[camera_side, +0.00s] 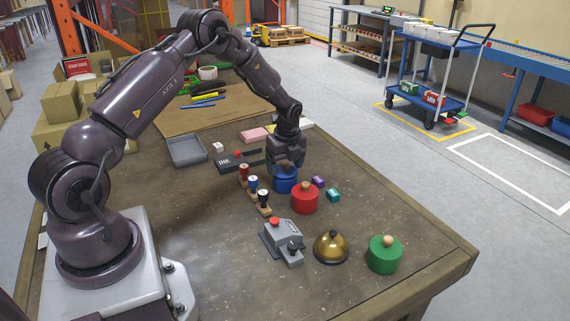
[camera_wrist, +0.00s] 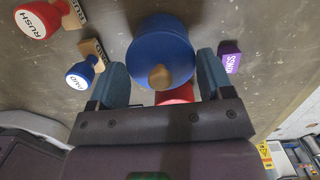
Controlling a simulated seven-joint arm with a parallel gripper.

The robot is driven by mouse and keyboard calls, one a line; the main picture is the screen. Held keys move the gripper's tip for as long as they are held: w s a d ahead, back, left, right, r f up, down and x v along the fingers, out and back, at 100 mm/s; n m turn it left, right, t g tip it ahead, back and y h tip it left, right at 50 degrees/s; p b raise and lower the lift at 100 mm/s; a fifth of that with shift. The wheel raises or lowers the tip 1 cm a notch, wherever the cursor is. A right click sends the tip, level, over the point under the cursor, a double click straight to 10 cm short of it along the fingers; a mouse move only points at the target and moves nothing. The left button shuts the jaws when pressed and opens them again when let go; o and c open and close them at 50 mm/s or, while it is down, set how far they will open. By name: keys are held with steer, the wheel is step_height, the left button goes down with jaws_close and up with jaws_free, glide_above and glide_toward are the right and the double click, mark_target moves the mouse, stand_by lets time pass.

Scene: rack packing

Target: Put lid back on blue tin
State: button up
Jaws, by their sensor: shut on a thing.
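The blue tin (camera_side: 285,184) stands on the table under my gripper (camera_side: 287,168), left of the red tin. In the wrist view a round blue lid (camera_wrist: 163,52) with a wooden knob (camera_wrist: 159,77) lies between my fingers. My gripper (camera_wrist: 161,80) is shut on the lid, with one finger at each side of it. The lid covers the tin in the wrist view. I cannot tell whether it sits fully on the tin or is slightly above it.
The red tin (camera_side: 305,200) is close on the right, with small purple (camera_side: 318,182) and teal (camera_side: 333,195) blocks beside it. Several stamps (camera_side: 253,185) stand close on the left. A grey device (camera_side: 283,242), brass bell (camera_side: 331,247) and green tin (camera_side: 384,257) stand in front.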

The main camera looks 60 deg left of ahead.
steer(key=o, duration=0.9)
steer(key=shift+r, duration=0.1)
steer(key=shift+r, duration=3.4)
jaws_close()
steer(key=shift+f, duration=0.35)
